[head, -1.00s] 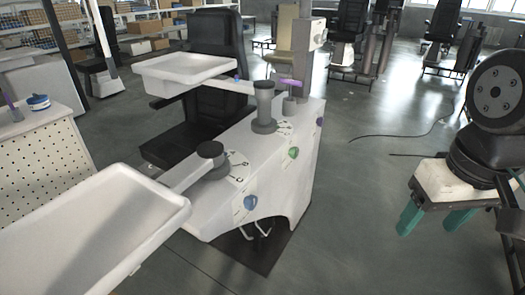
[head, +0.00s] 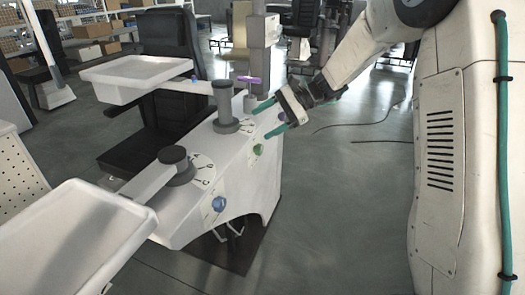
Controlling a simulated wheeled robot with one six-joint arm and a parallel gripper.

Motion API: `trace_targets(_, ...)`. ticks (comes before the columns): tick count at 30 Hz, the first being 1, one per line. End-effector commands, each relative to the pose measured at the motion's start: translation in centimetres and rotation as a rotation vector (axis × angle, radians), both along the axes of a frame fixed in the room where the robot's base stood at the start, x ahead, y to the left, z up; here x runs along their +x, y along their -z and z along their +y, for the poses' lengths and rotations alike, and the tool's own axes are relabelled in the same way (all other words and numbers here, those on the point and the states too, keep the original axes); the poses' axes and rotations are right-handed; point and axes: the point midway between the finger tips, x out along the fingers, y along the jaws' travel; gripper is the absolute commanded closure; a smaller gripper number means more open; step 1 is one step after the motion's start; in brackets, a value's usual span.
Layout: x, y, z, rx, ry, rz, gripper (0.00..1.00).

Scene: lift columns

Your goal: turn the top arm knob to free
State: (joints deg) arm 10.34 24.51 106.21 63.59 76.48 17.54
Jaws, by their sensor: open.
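The white lift unit (head: 190,222) stands in the middle of the head view. A purple bar-shaped handle (head: 249,80) lies crosswise on top at its far end, beside the grey column. A green knob (head: 258,149) and a blue knob (head: 218,204) are on its side face. I cannot tell from the markings which control is the top arm knob. My gripper (head: 269,119) is open and empty, with teal fingers pointing left at the unit's far end. It appears just right of and below the purple handle, above the green knob. Whether it touches the unit is unclear.
Two white trays on arms, a far one (head: 140,72) and a near one (head: 75,245), reach left from the unit. A black chair (head: 165,40) stands behind. Open floor (head: 340,215) lies right of the unit. A cable lies on it.

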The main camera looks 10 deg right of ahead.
Motion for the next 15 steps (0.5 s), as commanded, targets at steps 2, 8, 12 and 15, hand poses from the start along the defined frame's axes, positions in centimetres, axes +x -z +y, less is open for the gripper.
trace_targets(2, 3.7, 3.1, -0.9, 0.087, 0.088, 0.063, 0.31)
trace_targets(8, 11.6, 11.0, -3.9, 0.310, 0.314, 0.197, 0.31)
trace_targets(12, 15.6, 17.2, -6.6, 0.456, 0.467, 0.278, 0.31)
trace_targets(15, 17.5, 21.2, -8.4, 0.542, 0.557, 0.322, 0.31)
